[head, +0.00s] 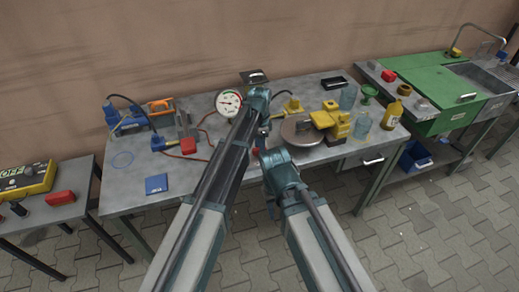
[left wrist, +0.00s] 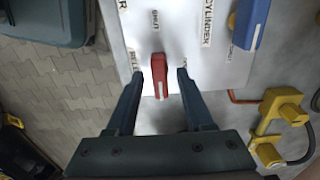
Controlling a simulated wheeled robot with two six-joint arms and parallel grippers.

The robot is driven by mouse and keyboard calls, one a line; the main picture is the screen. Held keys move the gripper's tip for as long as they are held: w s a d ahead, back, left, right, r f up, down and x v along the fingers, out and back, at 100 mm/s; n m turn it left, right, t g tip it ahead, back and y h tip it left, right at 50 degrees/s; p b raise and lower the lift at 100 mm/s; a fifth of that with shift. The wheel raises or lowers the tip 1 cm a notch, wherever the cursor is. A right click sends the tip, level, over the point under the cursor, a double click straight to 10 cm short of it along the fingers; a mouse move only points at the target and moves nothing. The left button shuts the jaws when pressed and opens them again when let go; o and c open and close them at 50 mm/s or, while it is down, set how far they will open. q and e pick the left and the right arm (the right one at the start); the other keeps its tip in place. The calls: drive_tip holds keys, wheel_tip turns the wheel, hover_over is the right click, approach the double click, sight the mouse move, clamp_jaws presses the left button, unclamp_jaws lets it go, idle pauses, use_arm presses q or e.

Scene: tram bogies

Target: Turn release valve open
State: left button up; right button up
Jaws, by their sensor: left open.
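The red valve handle (left wrist: 159,76) stands on a white panel (left wrist: 180,40) in the left wrist view. The panel carries printed words, with SHUT legible above the handle and a partly hidden word beside it. My left gripper (left wrist: 158,84) is open, with one finger on each side of the red handle and visible gaps between. A blue handle (left wrist: 250,22) is on the same panel at upper right. In the head view my left gripper (head: 262,136) is over the middle of the workbench, and my arm largely hides the panel. My right gripper's fingers cannot be made out.
A blue pump (head: 125,120) with a hose is at left. A green sink unit (head: 425,80) stands at right.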

use_arm(q)
clamp_jaws()
idle(0.4)
drive_tip(key=n, duration=0.9)
drive_tip(key=shift+n, duration=0.3)
drive_tip(key=n, duration=0.4)
drive_tip(key=shift+n, duration=2.1)
